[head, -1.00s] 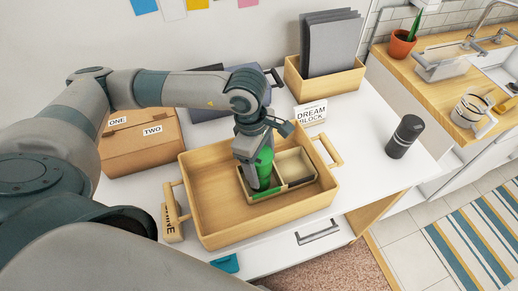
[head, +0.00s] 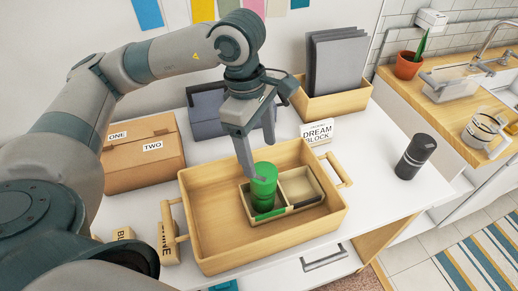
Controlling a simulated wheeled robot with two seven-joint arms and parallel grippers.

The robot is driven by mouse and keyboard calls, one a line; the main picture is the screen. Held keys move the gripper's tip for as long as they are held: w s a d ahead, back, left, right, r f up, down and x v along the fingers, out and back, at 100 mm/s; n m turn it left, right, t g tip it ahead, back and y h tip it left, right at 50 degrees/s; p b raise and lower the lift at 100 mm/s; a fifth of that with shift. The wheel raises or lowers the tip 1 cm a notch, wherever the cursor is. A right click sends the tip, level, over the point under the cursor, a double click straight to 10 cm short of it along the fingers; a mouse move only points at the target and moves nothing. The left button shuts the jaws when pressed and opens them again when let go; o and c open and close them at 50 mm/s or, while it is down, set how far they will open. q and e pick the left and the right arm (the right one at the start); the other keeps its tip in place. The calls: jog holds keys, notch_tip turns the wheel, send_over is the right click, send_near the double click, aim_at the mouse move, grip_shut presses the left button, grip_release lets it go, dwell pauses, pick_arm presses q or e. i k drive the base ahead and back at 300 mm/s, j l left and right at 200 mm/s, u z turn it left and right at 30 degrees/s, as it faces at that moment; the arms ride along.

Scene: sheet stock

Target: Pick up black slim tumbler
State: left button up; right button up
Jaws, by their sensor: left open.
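My left gripper (head: 262,160) is open and empty, pointing down above the wooden tray (head: 215,232), well to the left of the tumbler. A green cylinder (head: 264,187) stands in the left compartment of a small divided box (head: 289,211) inside the tray, just below my left gripper's fingers. My right gripper is not in view.
A cardboard box (head: 141,160) stands at the left, and a wooden bin with grey sheets (head: 335,66) at the back. A white "DREAM BLOCK" sign (head: 318,132) stands behind the tray. Bare table (head: 372,165) lies between tray and tumbler. A counter with sink is at the right.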

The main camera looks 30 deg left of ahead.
aim_at(422, 146)
jog(key=i+l+z, duration=0.6)
jog(key=z, duration=0.15)
jog(key=i, duration=0.1)
